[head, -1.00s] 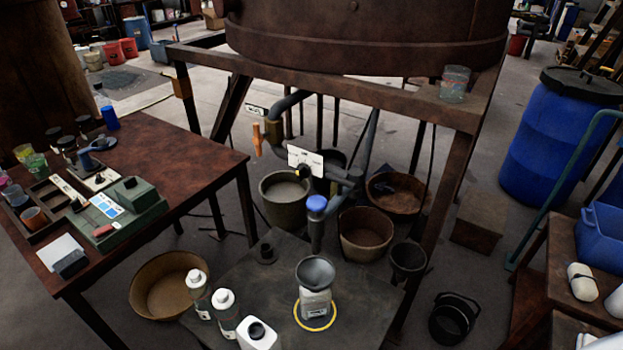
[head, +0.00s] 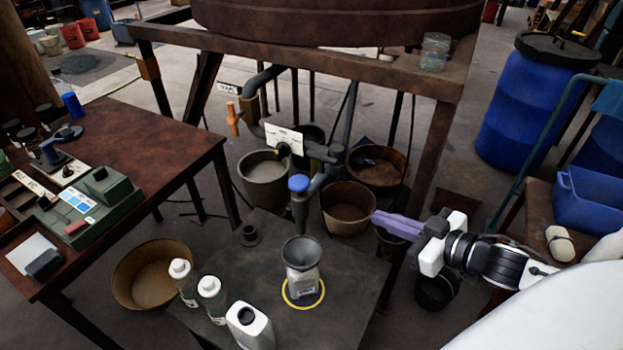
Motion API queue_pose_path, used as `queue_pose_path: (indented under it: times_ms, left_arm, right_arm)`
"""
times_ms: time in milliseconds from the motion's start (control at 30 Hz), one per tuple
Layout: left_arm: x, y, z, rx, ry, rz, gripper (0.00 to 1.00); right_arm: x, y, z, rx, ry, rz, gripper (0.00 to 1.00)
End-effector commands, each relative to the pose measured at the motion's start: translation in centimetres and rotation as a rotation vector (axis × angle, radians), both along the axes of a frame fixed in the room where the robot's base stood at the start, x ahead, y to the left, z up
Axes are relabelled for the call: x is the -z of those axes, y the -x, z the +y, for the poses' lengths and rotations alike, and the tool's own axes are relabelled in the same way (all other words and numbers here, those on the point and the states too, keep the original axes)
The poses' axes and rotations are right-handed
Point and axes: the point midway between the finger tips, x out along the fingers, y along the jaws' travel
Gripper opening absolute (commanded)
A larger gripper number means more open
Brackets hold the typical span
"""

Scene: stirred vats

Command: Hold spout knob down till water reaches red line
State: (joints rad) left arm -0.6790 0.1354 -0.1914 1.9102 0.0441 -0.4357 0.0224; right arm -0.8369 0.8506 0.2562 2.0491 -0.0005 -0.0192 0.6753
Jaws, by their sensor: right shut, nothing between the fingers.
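The blue spout knob (head: 298,183) sits on top of the grey spout (head: 300,212) under the vat's pipework. Below it a dark funnel (head: 301,252) rests in a clear bottle (head: 302,284), which stands inside a yellow ring (head: 304,303) on the low dark table (head: 230,268). The red line and any water in the bottle are too small to make out. My right gripper (head: 376,219) is at the right, its purple fingers shut and empty, pointing left toward the spout and clear of the knob. My left gripper is out of view.
White bottles (head: 249,326) stand at the low table's front left. Buckets (head: 349,207) stand on the floor behind. A rusty frame leg (head: 432,165) rises close to my right gripper. A brown table (head: 128,150) with tools is at left.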

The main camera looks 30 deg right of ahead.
Motion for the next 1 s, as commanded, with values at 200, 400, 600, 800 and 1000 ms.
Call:
queue_pose_path:
  times_ms: [200, 400, 600, 800, 1000]
  left_arm:
    - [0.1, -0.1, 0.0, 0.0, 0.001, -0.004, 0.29]
    - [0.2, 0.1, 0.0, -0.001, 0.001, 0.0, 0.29]
    - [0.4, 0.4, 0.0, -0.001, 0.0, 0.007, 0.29]
    - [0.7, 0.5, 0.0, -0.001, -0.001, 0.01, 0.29]
    - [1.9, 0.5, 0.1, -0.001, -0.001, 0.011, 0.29]
  right_arm:
    - [-9.6, -3.8, 3.7, -0.237, -0.042, -0.117, 0.0]
    - [-12.1, -4.4, 5.5, -0.314, -0.069, -0.135, 0.0]
    - [-12.1, -4.4, 5.5, -0.313, -0.069, -0.137, 0.0]
    - [-11.9, -4.6, 5.6, -0.313, -0.069, -0.137, 0.0]
    - [-11.5, -6.1, 6.4, -0.315, -0.067, -0.14, 0.0]
